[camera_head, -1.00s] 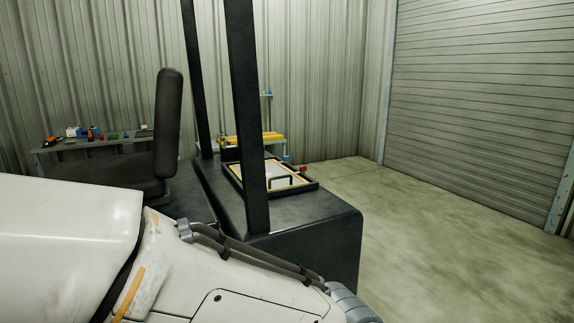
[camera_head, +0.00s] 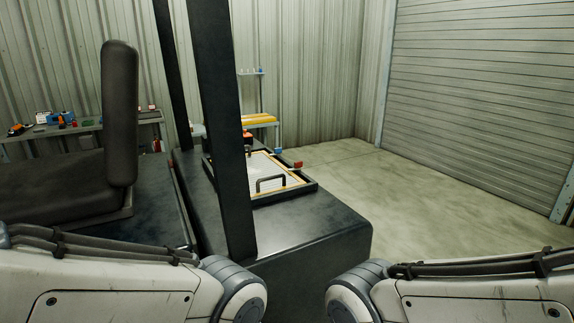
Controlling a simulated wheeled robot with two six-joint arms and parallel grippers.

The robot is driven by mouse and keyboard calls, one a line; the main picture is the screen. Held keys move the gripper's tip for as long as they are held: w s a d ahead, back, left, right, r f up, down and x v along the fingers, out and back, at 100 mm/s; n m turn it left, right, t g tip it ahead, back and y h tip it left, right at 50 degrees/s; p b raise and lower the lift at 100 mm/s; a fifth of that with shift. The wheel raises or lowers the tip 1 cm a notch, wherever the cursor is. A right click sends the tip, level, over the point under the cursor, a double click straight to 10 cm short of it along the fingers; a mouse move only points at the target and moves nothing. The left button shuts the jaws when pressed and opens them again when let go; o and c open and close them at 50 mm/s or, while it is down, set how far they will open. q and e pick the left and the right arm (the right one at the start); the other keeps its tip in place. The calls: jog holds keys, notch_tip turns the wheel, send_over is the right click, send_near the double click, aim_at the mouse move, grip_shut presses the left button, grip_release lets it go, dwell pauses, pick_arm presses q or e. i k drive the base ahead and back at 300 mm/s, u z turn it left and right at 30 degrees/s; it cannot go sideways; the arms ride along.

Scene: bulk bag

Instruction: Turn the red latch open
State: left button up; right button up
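A small red block (camera_head: 298,164), which may be the red latch, shows at the right rim of a framed panel on the dark vehicle's rear deck. It is too small to tell how it is turned. A small blue block (camera_head: 278,150) is just behind it. The panel (camera_head: 240,178) is white with a yellow border and a black handle (camera_head: 270,181). Both of my arms show at the bottom of the view, but neither gripper is in view.
A dark vehicle (camera_head: 310,235) with black posts (camera_head: 220,120) and a seat (camera_head: 120,115) stands in front of me. One post partly hides the panel. A workbench (camera_head: 90,128) with tools is at the back left. Clear floor (camera_head: 430,190) lies to the right, before a roller door (camera_head: 480,90).

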aim_at(298, 165)
jog(key=z, duration=1.5)
jog(key=i, duration=1.85)
jog(key=u, duration=2.6)
